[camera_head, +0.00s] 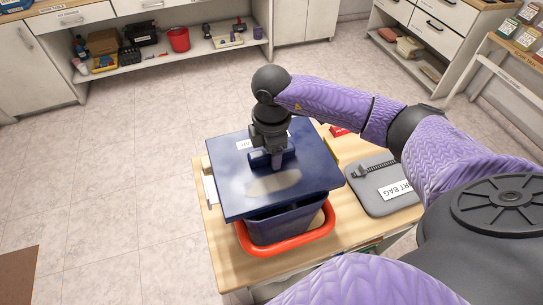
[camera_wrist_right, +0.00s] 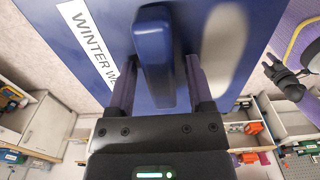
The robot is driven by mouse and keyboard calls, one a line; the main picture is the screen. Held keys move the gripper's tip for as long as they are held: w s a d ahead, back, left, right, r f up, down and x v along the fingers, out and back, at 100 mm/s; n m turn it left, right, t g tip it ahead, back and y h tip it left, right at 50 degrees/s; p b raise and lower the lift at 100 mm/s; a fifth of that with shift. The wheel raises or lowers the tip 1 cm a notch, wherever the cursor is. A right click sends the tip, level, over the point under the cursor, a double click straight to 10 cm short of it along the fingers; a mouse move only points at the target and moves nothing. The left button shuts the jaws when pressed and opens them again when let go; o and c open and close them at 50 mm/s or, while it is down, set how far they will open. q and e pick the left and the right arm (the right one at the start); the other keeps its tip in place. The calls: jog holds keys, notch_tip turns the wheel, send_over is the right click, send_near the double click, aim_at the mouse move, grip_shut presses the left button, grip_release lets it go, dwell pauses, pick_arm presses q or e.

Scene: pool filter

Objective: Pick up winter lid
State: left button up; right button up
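The winter lid (camera_head: 230,185) is a flat dark blue square plate with a raised bar handle, lying over the top of a dark blue bin (camera_head: 285,225). In the right wrist view the blue handle (camera_wrist_right: 155,60) stands upright from the lid, with a white label reading "WINTER" beside it. My right gripper (camera_head: 270,160) points down at the lid's middle. Its two fingers (camera_wrist_right: 160,80) stand on either side of the handle, with a narrow gap showing at the right finger, so it looks open around it.
The bin stands in a red-orange tray (camera_head: 263,248) on a wooden table (camera_head: 222,262). A grey bag (camera_head: 375,170) with a white label lies to the right. Cabinets and a shelf with a red bucket (camera_head: 179,39) stand at the back.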

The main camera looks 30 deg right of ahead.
grip_shut()
